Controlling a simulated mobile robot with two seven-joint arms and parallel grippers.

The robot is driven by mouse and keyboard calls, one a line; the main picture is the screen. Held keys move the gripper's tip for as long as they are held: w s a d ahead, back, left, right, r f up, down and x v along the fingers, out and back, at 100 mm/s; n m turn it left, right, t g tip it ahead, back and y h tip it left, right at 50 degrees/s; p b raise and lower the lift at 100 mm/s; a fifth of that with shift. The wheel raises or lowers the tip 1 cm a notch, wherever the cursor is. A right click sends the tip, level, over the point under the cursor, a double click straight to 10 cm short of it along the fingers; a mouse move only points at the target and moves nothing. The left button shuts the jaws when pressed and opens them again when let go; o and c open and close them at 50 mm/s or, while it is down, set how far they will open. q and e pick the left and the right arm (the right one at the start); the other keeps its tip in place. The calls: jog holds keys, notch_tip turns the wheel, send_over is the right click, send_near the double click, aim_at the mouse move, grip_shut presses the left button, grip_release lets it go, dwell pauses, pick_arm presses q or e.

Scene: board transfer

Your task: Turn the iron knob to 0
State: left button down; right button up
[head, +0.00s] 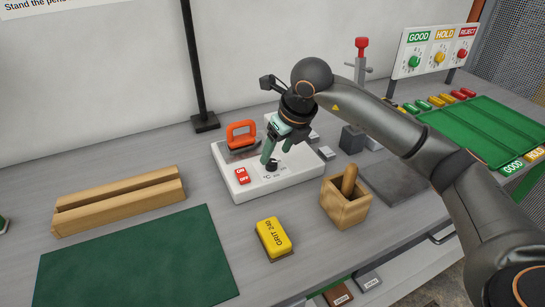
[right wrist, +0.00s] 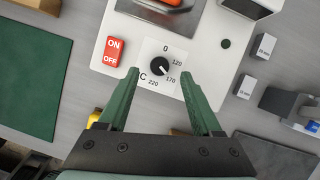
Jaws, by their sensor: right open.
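The iron knob (right wrist: 159,66) is black and round, on a white dial plate marked 0, 120, 170 and 220. Its white pointer mark faces lower right, towards 170. The knob also shows in the head view (head: 272,165), on the white iron station (head: 305,176) with a red ON/OFF switch (right wrist: 114,52). My right gripper (head: 277,155), with green fingers, is open above the knob. In the right wrist view its fingertips (right wrist: 161,74) lie to the left and right of the knob, apart from it. My left gripper is not in view.
An orange-handled iron (head: 240,138) rests on the station behind the switch. In front are a yellow grit block (head: 273,238) and a wooden box (head: 345,210) holding a wooden handle. A wooden holder (head: 118,200) and green mat (head: 140,262) lie left. A green tray (head: 490,128) is right.

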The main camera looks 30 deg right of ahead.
aim_at(271, 161)
jog(key=shift+x, duration=1.9)
grip_shut()
